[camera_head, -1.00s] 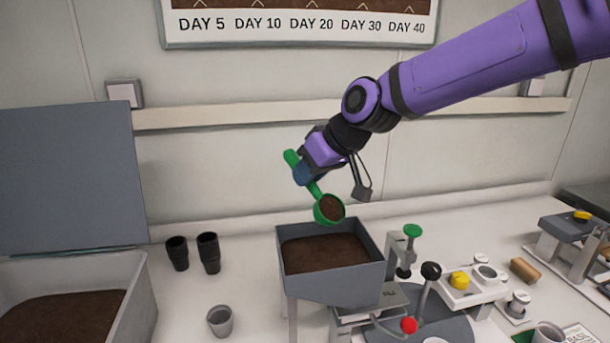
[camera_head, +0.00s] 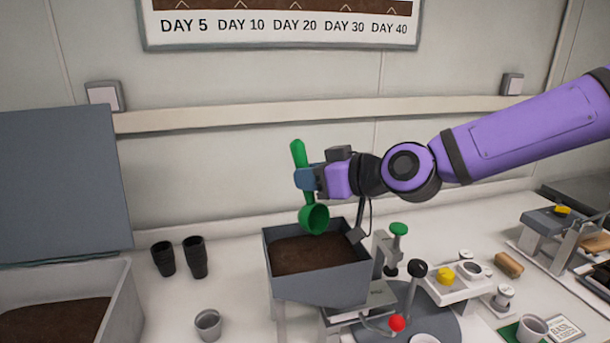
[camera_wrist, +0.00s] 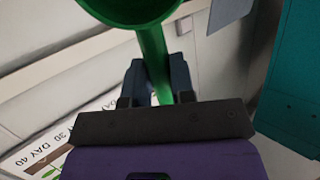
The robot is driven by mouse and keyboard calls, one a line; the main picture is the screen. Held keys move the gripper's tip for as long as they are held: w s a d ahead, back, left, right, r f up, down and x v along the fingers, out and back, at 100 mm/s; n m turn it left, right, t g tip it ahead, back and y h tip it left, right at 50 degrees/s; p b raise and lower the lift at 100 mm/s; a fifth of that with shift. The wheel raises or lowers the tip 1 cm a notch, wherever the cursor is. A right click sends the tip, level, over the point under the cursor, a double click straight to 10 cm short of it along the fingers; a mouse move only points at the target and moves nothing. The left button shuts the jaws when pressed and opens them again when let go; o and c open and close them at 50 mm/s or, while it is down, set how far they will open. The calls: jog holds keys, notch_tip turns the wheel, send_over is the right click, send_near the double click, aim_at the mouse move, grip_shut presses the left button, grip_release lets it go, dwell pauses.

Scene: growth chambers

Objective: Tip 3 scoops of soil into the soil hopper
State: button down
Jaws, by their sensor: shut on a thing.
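My gripper (camera_head: 307,180) is shut on the handle of a green scoop (camera_head: 314,219), above the soil hopper. The scoop hangs bowl-down with its handle pointing up, and its bowl faces the camera on its side; I see no soil in it. In the wrist view the green scoop (camera_wrist: 152,45) runs between my two fingers (camera_wrist: 160,80). The soil hopper (camera_head: 322,286) is a grey open box on legs, with dark soil (camera_head: 305,253) inside. The soil bin (camera_head: 122,300) at the left holds dark soil (camera_head: 50,322), its grey lid (camera_head: 62,185) raised.
Two black pots (camera_head: 179,258) and a grey cup (camera_head: 208,324) stand between bin and hopper. Right of the hopper are a green-knobbed press (camera_head: 399,230), a black-knobbed lever (camera_head: 417,268) and a tray with a yellow item (camera_head: 446,275). A wall rail (camera_head: 300,115) runs behind.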

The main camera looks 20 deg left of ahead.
jog(key=shift+s+d+t+y, duration=0.2)
jog(key=shift+d+t+y, duration=0.2)
jog(key=shift+d+y, duration=0.15)
jog(key=shift+w+a+r+m+g+h, duration=0.1)
jog(key=shift+w+a+g+h, duration=0.2)
jog(key=shift+a+h, duration=0.3)
jog(key=shift+w+a+r+m+g+h, duration=0.15)
jog(key=shift+a+g+h, duration=0.25)
jog(key=shift+h, duration=0.45)
jog(key=shift+w+a+f+m+g+h, duration=0.1)
jog(key=shift+w+a+g+h, duration=0.2)
jog(key=shift+a+h, duration=0.35)
jog(key=shift+w+a+m+g+h, duration=0.1)
jog(key=shift+w+a+g+h, duration=0.25)
jog(key=shift+h, duration=0.5)
jog(key=shift+w+a+m+g+h, duration=0.1)
jog(key=shift+w+a+g+h, duration=0.1)
jog(key=shift+a+g+h, duration=0.5)
jog(key=shift+w+a+m+g+h, duration=0.15)
jog(key=shift+w+a+h, duration=0.15)
jog(key=shift+h, duration=0.7)
